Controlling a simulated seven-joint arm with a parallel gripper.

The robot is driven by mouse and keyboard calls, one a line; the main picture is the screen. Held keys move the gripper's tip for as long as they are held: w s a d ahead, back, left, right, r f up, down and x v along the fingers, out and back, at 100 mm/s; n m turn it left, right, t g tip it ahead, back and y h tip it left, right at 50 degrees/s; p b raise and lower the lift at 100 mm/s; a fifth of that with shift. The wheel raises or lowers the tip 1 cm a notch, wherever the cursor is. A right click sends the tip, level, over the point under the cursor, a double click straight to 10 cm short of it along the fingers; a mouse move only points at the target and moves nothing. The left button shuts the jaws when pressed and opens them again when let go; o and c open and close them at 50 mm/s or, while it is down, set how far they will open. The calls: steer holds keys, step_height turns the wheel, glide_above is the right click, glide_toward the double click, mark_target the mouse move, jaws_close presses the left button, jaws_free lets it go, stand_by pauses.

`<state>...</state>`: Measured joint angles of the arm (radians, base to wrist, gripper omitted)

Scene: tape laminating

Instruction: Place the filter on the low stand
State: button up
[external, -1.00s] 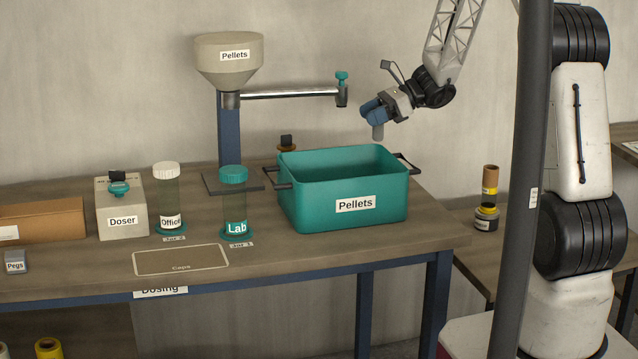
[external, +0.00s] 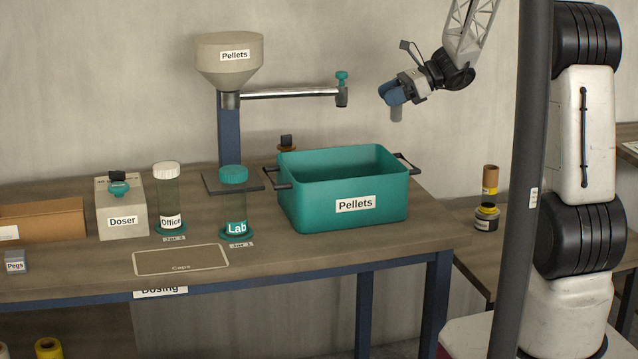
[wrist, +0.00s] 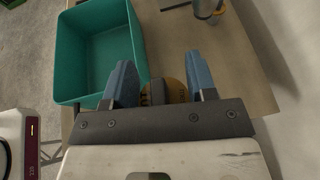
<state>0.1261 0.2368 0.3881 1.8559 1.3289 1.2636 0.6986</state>
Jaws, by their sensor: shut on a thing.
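My gripper (external: 396,102) has blue fingers and is shut on a small grey cylinder (external: 397,115), which I take for the filter. It hangs upright, in the air above the back right of the teal bin. In the wrist view, the dark grey held piece (wrist: 157,92) is between the blue fingers. An ochre disc (wrist: 178,91) with dark markings shows just behind it, partly hidden; I cannot tell whether it is the low stand.
The teal Pellets bin (external: 315,205) with side handles stands on the table below my gripper. A pipe arm (external: 290,95) from the hopper (external: 229,65) extends to the left of my gripper. Lab (external: 234,205) and Office (external: 168,200) jars stand further left.

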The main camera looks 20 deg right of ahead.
steer(key=s+d+r+m+t+h, duration=0.1)
steer(key=s+d+m+t, duration=0.3)
steer(key=s+d, duration=0.95)
steer(key=s+d+f+m+t+h, duration=0.1)
steer(key=s+d+m+t, duration=0.1)
steer(key=s, duration=0.7)
steer(key=s+d+f+m+t+h, duration=0.1)
steer(key=s+d+m+t+h, duration=0.15)
steer(key=s, duration=0.65)
step_height(320, 180, down, 27)
steer(key=shift+s+f+n+g+y, duration=0.15)
steer(key=shift+f+n+g+y, duration=0.05)
steer(key=shift+n+g+y, duration=0.2)
glide_above(484, 258)
steer(key=f, duration=0.1)
steer(key=shift+d+f, duration=0.1)
steer(key=shift+f, duration=0.1)
steer(key=shift+f, duration=0.15)
steer(key=shift+f, duration=1.65)
steer(key=shift+f, duration=0.1)
